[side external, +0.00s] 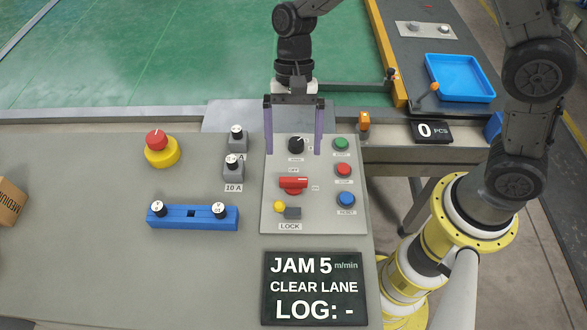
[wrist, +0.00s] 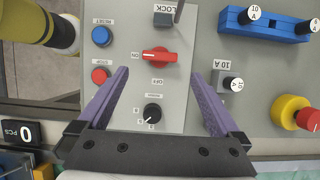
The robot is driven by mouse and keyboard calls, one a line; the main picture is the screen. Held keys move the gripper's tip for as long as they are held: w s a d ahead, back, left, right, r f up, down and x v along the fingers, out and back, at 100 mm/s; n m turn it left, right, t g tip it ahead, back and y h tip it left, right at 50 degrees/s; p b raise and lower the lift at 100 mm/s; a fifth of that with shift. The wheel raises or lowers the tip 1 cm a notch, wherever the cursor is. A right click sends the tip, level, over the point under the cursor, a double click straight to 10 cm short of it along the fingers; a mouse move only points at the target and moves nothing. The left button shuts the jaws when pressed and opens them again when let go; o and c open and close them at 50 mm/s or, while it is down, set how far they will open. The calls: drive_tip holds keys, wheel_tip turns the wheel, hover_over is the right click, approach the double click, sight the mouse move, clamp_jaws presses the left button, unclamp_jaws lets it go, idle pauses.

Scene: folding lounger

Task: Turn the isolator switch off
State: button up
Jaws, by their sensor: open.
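The isolator switch (side external: 293,184) is a red bar-shaped handle on the light grey panel (side external: 270,222). It also shows in the wrist view (wrist: 158,56), lying level in the picture with its white mark at the ON label. The OFF label is a quarter turn away. My gripper (side external: 293,153) is open and empty above the panel, its two purple fingers wide apart. In the wrist view my gripper (wrist: 160,72) has the black dial (wrist: 152,113) between its fingers, and the switch lies just past the fingertips, near midway. The gap in height is hard to judge.
Green, red and blue buttons (side external: 346,199) line the panel's right side. A grey and yellow lock piece (side external: 292,212) sits below the switch. A red emergency stop (side external: 157,140), fuse holders (side external: 235,168) and a blue fuse block (side external: 193,218) stand left. A display (side external: 313,288) lies in front.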

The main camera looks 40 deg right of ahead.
sight(293, 184)
drive_tip(key=x, duration=0.7)
drive_tip(key=shift+c, duration=0.3)
drive_tip(key=c, duration=1.2)
